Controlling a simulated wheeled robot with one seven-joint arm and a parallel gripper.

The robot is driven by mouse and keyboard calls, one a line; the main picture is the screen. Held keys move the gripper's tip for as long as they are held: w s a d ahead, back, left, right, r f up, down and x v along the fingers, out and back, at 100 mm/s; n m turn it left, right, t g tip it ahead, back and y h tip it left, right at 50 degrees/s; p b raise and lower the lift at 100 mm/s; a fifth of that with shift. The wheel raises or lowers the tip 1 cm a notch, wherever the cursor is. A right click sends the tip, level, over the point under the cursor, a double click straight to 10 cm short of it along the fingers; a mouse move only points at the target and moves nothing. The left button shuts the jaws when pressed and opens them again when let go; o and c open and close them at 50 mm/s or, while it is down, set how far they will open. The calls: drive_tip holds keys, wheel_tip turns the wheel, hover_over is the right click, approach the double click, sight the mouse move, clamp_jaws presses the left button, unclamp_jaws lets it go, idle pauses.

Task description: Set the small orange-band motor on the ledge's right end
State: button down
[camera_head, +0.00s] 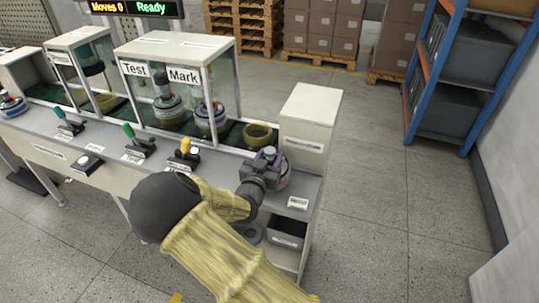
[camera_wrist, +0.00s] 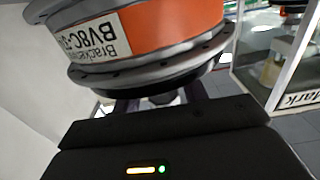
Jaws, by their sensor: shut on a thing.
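The orange-band motor (camera_wrist: 165,28) fills the top of the wrist view. It has grey flanges and a white label reading "BV8C". My gripper (camera_wrist: 160,100) is shut on it, its fingers at the motor's dark lower part. In the head view my gripper (camera_head: 264,165) is over the right part of the grey ledge (camera_head: 309,188), and only a sliver of the motor (camera_head: 284,177) shows past it. Whether the motor touches the ledge cannot be told. A small label plate lies at the ledge's right end.
Levers with yellow (camera_head: 185,146) and green (camera_head: 128,131) knobs stand on the ledge to the left. Behind are the glass Test/Mark booth (camera_head: 190,60), an olive ring (camera_head: 258,134) and a white cabinet (camera_head: 308,118). A dark bin (camera_head: 287,232) sits below. A blue rack (camera_head: 424,75) stands right.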

drive_tip(key=shift+w+f, duration=0.1)
drive_tip(key=shift+f, duration=1.2)
drive_tip(key=shift+f, duration=0.1)
drive_tip(key=c, duration=0.8)
unclamp_jaws()
drive_tip(key=shift+f, duration=0.1)
drive_tip(key=shift+o, duration=0.2)
drive_tip(key=v, duration=1.2)
drive_tip(key=shift+b, duration=0.35)
